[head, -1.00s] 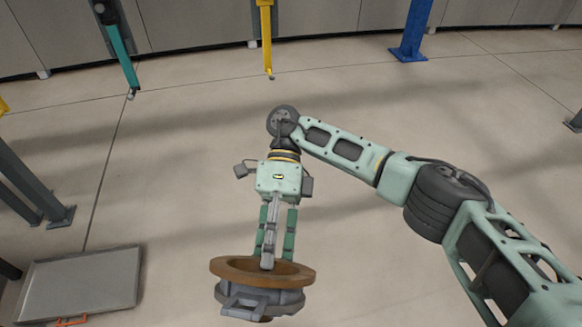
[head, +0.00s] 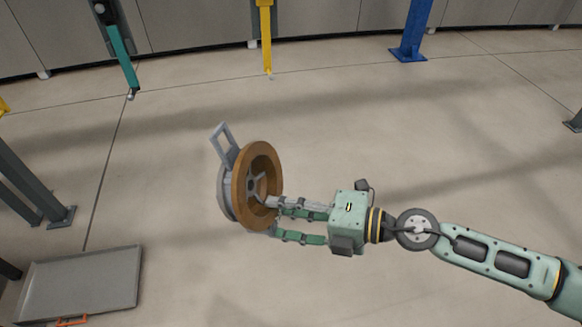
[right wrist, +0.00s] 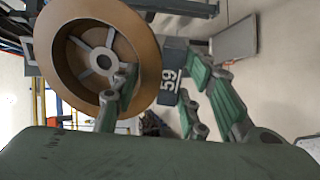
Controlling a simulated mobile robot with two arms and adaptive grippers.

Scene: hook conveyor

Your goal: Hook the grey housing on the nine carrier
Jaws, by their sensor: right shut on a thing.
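The grey housing (head: 224,197) has a wide brown ring on its near face and a grey loop handle (head: 221,138) pointing up and left. My right gripper (head: 274,217) comes from the right and is shut on the housing at its ring side, holding it up, tilted on edge. In the right wrist view the brown ring (right wrist: 139,30) and spoked centre fill the upper left, with fingers over its lower edge. Two hanging arms, a teal one (head: 122,62) and a yellow one (head: 266,40), are at the back; no number is readable on either. My left gripper is out of view.
A dark block marked 59 (right wrist: 172,82) shows beside the ring in the right wrist view. A grey tray (head: 85,282) lies at the lower left. A blue post (head: 411,35) stands at the back right, dark posts (head: 35,190) at the left. The middle floor is clear.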

